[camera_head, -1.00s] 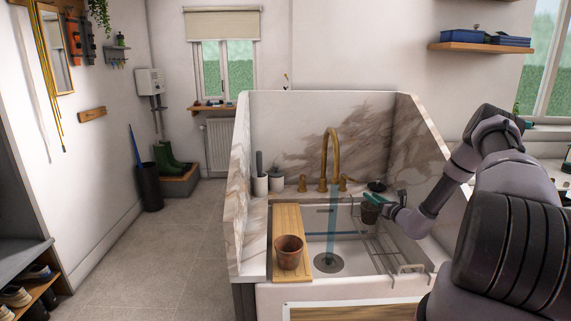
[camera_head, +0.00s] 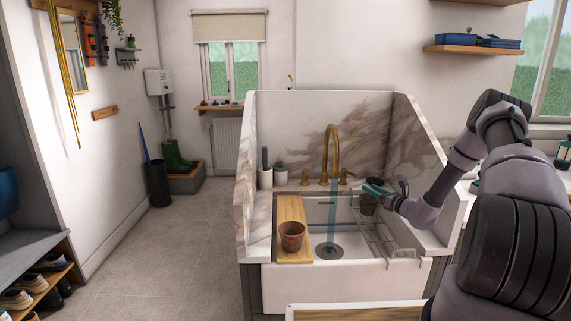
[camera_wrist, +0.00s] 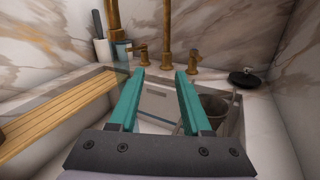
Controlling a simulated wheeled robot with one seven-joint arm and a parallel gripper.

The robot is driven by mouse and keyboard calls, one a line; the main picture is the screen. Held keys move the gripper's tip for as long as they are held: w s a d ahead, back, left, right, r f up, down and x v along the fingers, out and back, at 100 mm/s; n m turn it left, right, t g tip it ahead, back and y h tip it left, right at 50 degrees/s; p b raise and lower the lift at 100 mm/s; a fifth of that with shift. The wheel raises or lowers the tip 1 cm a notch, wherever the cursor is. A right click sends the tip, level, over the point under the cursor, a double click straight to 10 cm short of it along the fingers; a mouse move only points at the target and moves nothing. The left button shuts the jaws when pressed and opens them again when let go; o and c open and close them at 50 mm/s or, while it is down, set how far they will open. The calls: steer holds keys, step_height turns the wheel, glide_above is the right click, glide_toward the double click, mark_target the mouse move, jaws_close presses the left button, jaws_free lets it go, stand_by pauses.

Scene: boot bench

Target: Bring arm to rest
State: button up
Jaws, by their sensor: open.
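My gripper (camera_head: 374,188) is at the right side of the sink, above the wire rack. In the wrist view its two teal fingers (camera_wrist: 158,84) are spread apart with nothing between them. A dark pot (camera_head: 368,205) stands at the rack just below the gripper; it also shows in the wrist view (camera_wrist: 214,106), to the right of and beyond the right finger. Whether the fingers touch it cannot be told from the head view. My arm reaches in from the right.
The white sink (camera_head: 345,284) has a brass tap (camera_head: 332,148) with water running. A brown pot (camera_head: 292,236) stands on the wooden board (camera_head: 288,208) at the left. The wire rack (camera_head: 384,240) lies at the right of the basin. Marble walls enclose the sink. The floor (camera_head: 180,250) at left is clear.

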steer(key=s+a+r+n+g+y, duration=0.25)
steer(key=a+r+n, duration=0.2)
steer(key=r, duration=0.25)
steer(key=s+a+r+n+g+y, duration=0.25)
steer(key=a+r+n, duration=0.2)
steer(key=r, duration=0.25)
steer(key=s+a+r+n+g+h, duration=0.1)
steer(key=s+a+r+n+g, duration=0.35)
steer(key=s+r, duration=0.35)
steer(key=s+a+r+n+g+h, duration=0.2)
steer(key=s+a+r+n+g, duration=0.15)
steer(key=s+r+n, duration=0.35)
steer(key=s+d+r+n+t+h, duration=0.1)
steer(key=s+d+r+n+h, duration=0.1)
steer(key=s, duration=0.6)
steer(key=s+d+r+n+t+h, duration=0.2)
steer(key=s+d+r+h, duration=0.1)
steer(key=s, duration=0.5)
steer(key=s+d+r+n+t+h, duration=0.1)
steer(key=s+d+r+n+h, duration=0.1)
steer(key=s+r, duration=0.3)
steer(key=s+n+h, duration=0.1)
steer(key=s, duration=0.2)
steer(key=shift+s+d, duration=0.2)
steer(key=shift+s, duration=0.15)
steer(key=shift+r, duration=0.1)
